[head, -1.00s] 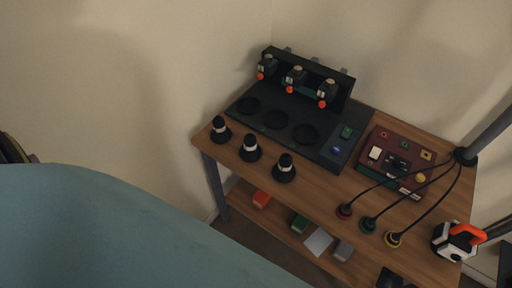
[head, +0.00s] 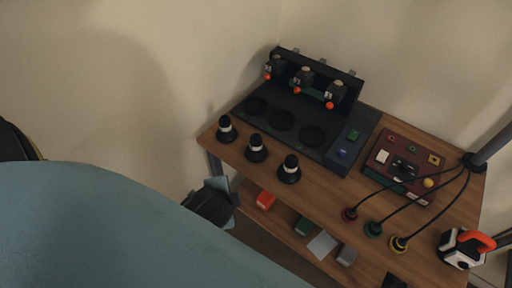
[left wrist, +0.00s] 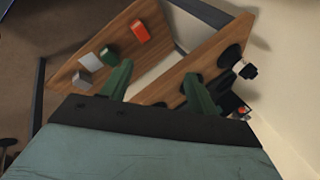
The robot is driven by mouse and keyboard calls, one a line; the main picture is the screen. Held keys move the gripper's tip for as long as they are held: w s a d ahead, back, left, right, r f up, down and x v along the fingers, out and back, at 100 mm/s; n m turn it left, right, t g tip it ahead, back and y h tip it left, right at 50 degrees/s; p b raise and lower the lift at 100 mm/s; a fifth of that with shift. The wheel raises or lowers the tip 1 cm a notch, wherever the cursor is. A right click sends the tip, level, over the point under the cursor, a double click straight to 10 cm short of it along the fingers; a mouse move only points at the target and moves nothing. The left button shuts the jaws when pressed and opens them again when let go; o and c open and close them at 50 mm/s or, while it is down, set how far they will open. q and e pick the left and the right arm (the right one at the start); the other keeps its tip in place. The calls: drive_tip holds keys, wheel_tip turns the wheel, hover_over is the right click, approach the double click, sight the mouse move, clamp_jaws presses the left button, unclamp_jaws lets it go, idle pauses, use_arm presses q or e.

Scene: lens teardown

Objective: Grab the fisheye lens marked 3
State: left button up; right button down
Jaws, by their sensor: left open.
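Three black lenses with white bands stand upright in a row along the left front of the wooden table: a left one (head: 226,130), a middle one (head: 256,149) and a right one (head: 289,170). Their markings are too small to read, so I cannot tell which is number 3. My left gripper (head: 227,189) is open and empty, low beside the table's left end, below and apart from the lenses. In the left wrist view, its green fingers (left wrist: 158,76) are spread, with one lens (left wrist: 244,69) beyond them at the right. My right gripper is not in view.
A dark station (head: 283,120) with round pads and orange-tipped units stands behind the lenses. A maroon panel (head: 405,165) and cabled plugs (head: 374,229) are to the right. The lower shelf holds a red block (head: 265,200) and other items. The wall is close behind.

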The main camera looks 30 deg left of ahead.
use_arm(q)
drive_tip(key=w+m+t+y, duration=0.25)
drive_tip(key=w+m, duration=0.25)
drive_tip(key=m, duration=0.4)
drive_tip(key=m+t, duration=0.4)
drive_tip(key=m, duration=0.7)
approach(256, 149)
drive_tip(key=shift+m+y, duration=0.3)
drive_tip(key=shift+y, duration=0.25)
drive_tip(key=x, duration=0.4)
drive_tip(key=f+b+x, duration=0.1)
drive_tip(key=x, duration=0.1)
drive_tip(key=shift+w+d, duration=0.2)
drive_tip(key=shift+d, duration=0.05)
drive_tip(key=shift+g, duration=0.25)
drive_tip(key=b+x, duration=0.1)
drive_tip(key=x, duration=0.4)
drive_tip(key=shift+w+a, duration=0.15)
drive_tip(key=shift+w, duration=0.2)
drive_tip(key=c, duration=1.2)
